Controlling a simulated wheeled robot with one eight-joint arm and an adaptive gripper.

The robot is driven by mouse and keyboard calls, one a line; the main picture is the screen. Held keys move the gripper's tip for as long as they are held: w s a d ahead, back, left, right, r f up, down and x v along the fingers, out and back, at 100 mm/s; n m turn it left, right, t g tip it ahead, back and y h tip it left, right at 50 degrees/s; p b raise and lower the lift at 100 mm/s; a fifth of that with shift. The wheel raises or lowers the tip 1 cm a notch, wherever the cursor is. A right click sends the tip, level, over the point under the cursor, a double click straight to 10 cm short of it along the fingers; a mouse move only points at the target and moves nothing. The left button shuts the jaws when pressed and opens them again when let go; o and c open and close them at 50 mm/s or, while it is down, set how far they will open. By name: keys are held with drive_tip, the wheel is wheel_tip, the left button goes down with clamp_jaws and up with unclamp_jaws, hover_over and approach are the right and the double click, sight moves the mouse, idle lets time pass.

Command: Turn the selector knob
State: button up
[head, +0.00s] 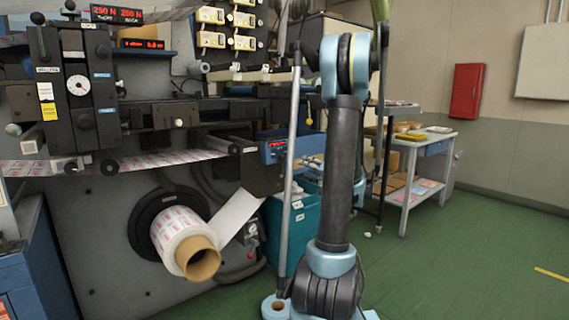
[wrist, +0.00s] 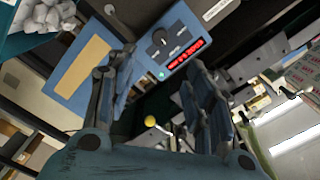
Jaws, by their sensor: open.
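The selector knob (wrist: 160,42) is a small black round knob with a light pointer mark on a blue control panel (wrist: 88,72), seen tilted in the wrist view. A red lit display (wrist: 185,60) sits beside it. My gripper (wrist: 158,72) is open and empty, its two dark fingers spread on either side of the lower part of the panel. The knob shows beyond the gap between the fingertips, apart from them. In the head view the blue panel (head: 274,153) is left of my arm; the knob is too small to make out there, and my gripper is not visible.
A printed roll on a cardboard core (head: 183,243) sticks out of the machine, with its web leading right. A teal bin (head: 268,236) stands below the panel. A yellow ball (wrist: 151,121) shows between the fingers. Green floor at right is mostly clear.

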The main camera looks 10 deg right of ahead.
sight(283, 159)
drive_tip(key=x, duration=1.6)
drive_tip(key=shift+s, duration=0.1)
drive_tip(key=c, duration=1.1)
